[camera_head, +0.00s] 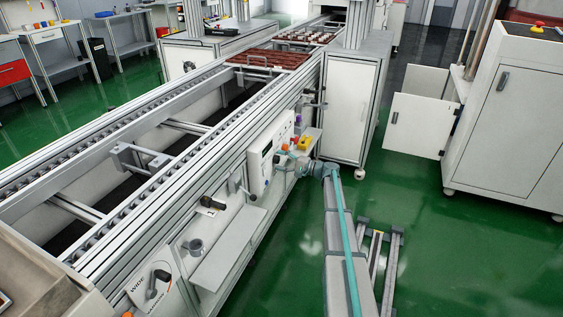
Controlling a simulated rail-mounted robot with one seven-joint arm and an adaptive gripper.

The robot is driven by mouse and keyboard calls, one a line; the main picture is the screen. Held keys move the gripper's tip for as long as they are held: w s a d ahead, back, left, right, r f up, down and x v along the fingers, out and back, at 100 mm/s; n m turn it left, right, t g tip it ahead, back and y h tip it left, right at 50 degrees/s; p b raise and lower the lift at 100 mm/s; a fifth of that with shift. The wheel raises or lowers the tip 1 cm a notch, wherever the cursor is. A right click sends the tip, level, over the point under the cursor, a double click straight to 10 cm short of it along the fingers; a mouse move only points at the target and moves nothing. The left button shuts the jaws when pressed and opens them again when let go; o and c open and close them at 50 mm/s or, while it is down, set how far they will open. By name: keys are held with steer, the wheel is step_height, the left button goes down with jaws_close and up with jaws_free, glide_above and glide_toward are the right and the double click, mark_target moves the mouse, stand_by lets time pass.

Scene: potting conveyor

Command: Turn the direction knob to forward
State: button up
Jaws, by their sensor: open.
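A white control box (268,152) is mounted on the near side of the conveyor, in the middle of the head view. Small coloured controls show at its right side, among them an orange one (304,143). The direction knob cannot be told apart at this size; my gripper may hide part of the box's face. My arm reaches up from the lower right, and my gripper (284,161) is at the lower right of the control box, close in front of it. It is open and appears empty. Whether it touches a control cannot be told.
The conveyor (130,118) runs from lower left to the back, with a brown tray (270,60) on it. A crank plate marked WIDE (158,283) and a grey shelf (228,248) are on its near side. Green floor (470,245) at right is clear.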

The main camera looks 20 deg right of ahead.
steer(key=shift+s, duration=0.1)
steer(key=v, duration=1.2)
